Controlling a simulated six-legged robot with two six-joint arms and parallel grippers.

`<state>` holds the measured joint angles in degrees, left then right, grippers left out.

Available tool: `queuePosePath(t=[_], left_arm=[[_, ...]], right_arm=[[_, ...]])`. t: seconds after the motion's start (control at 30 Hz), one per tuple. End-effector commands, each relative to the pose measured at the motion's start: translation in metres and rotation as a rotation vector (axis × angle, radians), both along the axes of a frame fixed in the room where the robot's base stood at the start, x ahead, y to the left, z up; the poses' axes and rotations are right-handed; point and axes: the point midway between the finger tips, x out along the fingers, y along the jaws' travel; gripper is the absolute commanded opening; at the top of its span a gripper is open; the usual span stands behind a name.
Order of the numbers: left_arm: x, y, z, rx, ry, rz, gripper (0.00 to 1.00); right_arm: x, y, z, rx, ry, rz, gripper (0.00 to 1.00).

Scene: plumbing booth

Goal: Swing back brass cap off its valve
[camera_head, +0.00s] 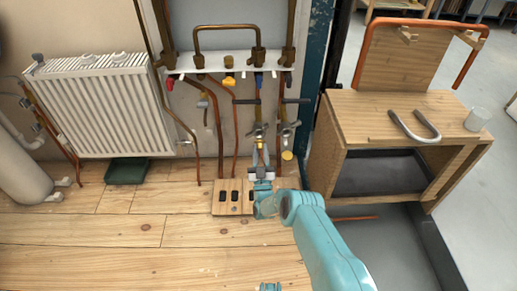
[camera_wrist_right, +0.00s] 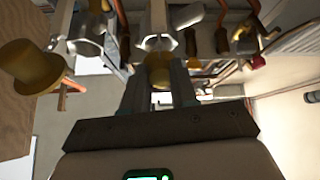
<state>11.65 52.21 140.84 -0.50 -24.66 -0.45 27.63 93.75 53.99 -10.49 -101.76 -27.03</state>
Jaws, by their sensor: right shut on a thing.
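Two valves hang side by side on the pipes below the white manifold plate in the head view: a left valve (camera_head: 258,131) and a right valve (camera_head: 287,130). My right gripper (camera_head: 262,160) is just under the left valve. In the right wrist view its fingers (camera_wrist_right: 160,78) are shut on a brass cap (camera_wrist_right: 159,70), right at the mouth of a grey valve body (camera_wrist_right: 165,22). I cannot tell whether cap and valve touch. A second brass cap (camera_head: 287,156) sits below the right valve; it shows large at left in the wrist view (camera_wrist_right: 32,68).
A wooden block with dark slots (camera_head: 224,208) lies on the floor under the valves. A white radiator (camera_head: 95,105) stands at left, with a green box (camera_head: 126,171) beneath. A wooden cabinet (camera_head: 345,172) with a bent pipe (camera_head: 428,136) stands at right. The front floor is mostly clear.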

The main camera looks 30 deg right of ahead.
Motion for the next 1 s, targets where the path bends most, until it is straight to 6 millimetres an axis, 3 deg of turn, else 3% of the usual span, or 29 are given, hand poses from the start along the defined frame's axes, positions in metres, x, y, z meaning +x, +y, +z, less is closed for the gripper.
queuePosePath(t=[0.43, 0.47, 0.5, 0.53, 0.83, 1.0], left_arm=[[-0.001, 0.0, 0.0, 0.0, 0.001, 0.0, 0.41], [-0.001, 0.0, 0.0, 0.0, 0.001, 0.0, 0.41], [-0.001, 0.0, 0.0, 0.0, 0.001, 0.0, 0.41], [-0.001, 0.0, 0.0, 0.0, 0.001, 0.0, 0.41], [-0.001, 0.0, 0.001, 0.0, 0.002, -0.001, 0.41], [-0.005, -0.001, 0.01, -0.003, 0.018, -0.002, 0.41]], right_arm=[[-0.004, 0.002, -0.001, -0.002, -0.001, 0.003, 0.0], [-0.004, 0.002, -0.001, -0.002, -0.001, 0.003, 0.37], [-0.004, 0.002, -0.001, -0.002, -0.001, 0.003, 0.5], [-0.004, 0.002, -0.001, -0.002, -0.001, 0.003, 0.54], [-0.002, 0.002, -0.001, -0.001, 0.0, 0.002, 0.54], [-0.017, 0.01, -0.013, 0.0, 0.004, 0.002, 0.54]])
